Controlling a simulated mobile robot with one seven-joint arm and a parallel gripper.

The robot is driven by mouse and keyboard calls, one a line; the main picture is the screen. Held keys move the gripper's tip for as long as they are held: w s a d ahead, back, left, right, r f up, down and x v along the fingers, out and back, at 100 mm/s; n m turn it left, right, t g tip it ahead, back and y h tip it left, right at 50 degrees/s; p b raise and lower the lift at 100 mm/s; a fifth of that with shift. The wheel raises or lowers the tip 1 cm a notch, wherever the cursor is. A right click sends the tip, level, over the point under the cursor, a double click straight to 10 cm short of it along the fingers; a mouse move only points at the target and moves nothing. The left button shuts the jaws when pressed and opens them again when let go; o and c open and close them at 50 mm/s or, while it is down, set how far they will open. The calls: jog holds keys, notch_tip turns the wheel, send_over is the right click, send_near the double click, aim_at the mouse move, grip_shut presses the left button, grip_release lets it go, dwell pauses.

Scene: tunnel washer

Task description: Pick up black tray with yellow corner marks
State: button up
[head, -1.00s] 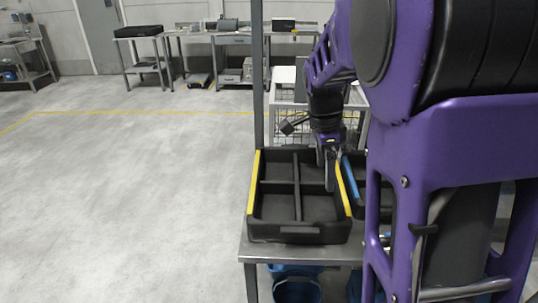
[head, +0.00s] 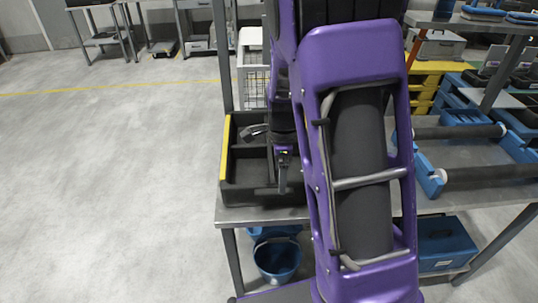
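The black tray with yellow marks (head: 240,190) sits on the near left end of a metal table in the head view. A yellow strip (head: 225,150) runs along its left wall, and inner dividers show. My arm hides its right side. My gripper (head: 282,188) points down in front of the tray's right part, with its tips at about the height of the front wall. The fingers overlap edge-on, so their gap does not show. I cannot tell whether they touch the tray.
The metal table (head: 262,215) has a post at its left end and blue buckets (head: 277,262) beneath. A wire basket (head: 252,85) stands behind. The floor at left is clear.

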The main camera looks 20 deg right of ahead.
notch_tip(320, 180, down, 5)
jog(key=shift+f+b, duration=0.15)
jog(key=shift+b, duration=0.25)
grip_shut()
